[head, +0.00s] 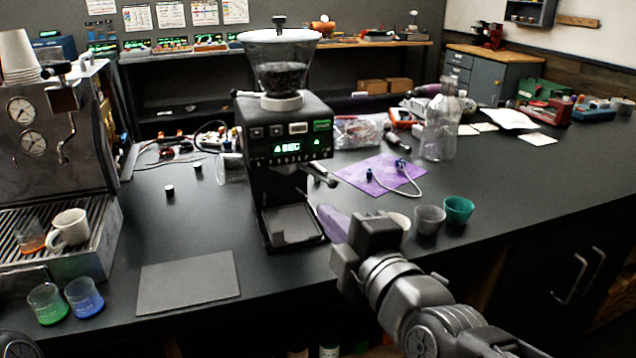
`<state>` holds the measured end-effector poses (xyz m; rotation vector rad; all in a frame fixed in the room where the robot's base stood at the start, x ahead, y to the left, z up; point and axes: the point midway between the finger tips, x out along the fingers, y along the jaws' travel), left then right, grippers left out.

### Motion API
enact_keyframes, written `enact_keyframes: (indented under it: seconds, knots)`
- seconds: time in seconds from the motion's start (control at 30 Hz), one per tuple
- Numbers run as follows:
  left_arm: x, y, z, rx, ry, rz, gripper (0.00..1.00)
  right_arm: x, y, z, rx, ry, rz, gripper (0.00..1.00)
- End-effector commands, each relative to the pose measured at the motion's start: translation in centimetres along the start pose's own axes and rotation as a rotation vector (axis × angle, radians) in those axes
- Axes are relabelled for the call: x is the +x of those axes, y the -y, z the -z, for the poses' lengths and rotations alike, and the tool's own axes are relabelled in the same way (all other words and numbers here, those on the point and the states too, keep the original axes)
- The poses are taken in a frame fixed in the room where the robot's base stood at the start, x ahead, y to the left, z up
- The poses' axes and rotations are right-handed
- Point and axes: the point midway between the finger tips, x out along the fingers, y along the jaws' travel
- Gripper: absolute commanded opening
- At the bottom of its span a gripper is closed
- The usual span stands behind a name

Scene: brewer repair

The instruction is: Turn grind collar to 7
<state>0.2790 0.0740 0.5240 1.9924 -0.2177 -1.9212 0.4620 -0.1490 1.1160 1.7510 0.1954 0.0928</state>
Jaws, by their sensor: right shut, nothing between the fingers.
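The grinder (285,165) stands upright in the middle of the counter, with a lit green display on its front. A pale grind collar (282,102) sits between the grinder body and the clear hopper (280,65), which holds dark beans. Any numbers on the collar are too small to read. My right gripper (376,225) is in front and right of the grinder, well below the collar and apart from it. It is shut and empty; its fingertips are hard to make out. My left gripper is out of view.
An espresso machine (55,150) stands left, with a white mug (68,228) on its tray. A grey mat (188,283) lies front left beside green and blue beakers. Small cups (429,219) and a clear bottle (440,130) stand to the right.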

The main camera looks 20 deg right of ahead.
Motion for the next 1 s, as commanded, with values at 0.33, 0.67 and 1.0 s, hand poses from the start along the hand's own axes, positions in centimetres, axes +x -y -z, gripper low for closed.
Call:
enact_keyframes:
  seconds: [0.33, 0.67, 1.0]
  knots:
    - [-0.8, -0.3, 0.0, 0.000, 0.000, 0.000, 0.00, 0.7, -0.2, 0.0, 0.001, -0.001, 0.003, 0.00]
    - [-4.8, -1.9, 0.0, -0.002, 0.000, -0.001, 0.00, 4.2, -0.7, 0.2, 0.002, -0.001, 0.009, 0.00]
    - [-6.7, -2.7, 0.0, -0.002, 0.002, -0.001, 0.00, 9.8, 0.0, 0.1, 0.002, -0.001, 0.004, 0.00]
